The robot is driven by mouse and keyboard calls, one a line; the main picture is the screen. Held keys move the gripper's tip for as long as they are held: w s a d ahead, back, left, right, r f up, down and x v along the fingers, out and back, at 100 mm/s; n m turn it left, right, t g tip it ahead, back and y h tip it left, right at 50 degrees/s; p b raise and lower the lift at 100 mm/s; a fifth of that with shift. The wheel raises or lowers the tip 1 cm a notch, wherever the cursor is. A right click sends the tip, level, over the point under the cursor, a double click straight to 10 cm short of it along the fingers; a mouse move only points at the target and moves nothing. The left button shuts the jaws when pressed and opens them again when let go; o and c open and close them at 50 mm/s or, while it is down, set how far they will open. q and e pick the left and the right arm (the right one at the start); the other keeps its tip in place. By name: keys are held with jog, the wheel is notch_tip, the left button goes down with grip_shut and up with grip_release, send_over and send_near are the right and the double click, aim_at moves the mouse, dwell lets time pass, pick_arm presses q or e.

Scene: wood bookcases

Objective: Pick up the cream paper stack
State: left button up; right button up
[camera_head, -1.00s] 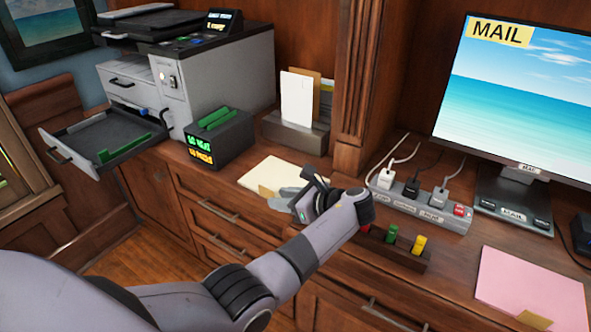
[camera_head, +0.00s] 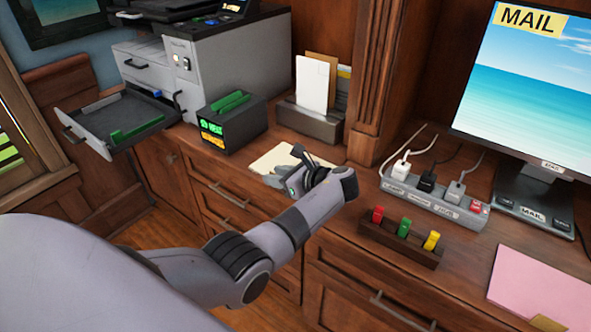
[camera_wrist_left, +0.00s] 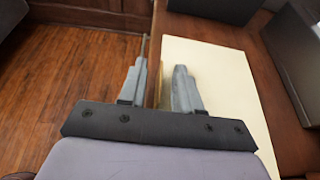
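The cream paper stack (camera_head: 288,155) lies flat on the wooden desk near its front edge, left of the coloured blocks. It also shows in the left wrist view (camera_wrist_left: 225,85), with a tan strip (camera_wrist_left: 159,84) at its edge. My left gripper (camera_head: 272,177) is at the stack's front edge and covers part of it. In the left wrist view my left gripper (camera_wrist_left: 160,68) is open, one finger over the paper and the other outside the desk edge, with the tan strip between them. I cannot tell whether the fingers touch the paper. My right gripper is not in view.
A black box with green items (camera_head: 232,122) and a letter holder (camera_head: 308,122) stand behind the stack. A printer (camera_head: 215,65) has its tray (camera_head: 120,122) pulled out. A power strip (camera_head: 433,200), a block rack (camera_head: 400,243) and pink paper (camera_head: 540,290) lie to the right.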

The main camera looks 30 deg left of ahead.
pick_arm(q)
grip_shut()
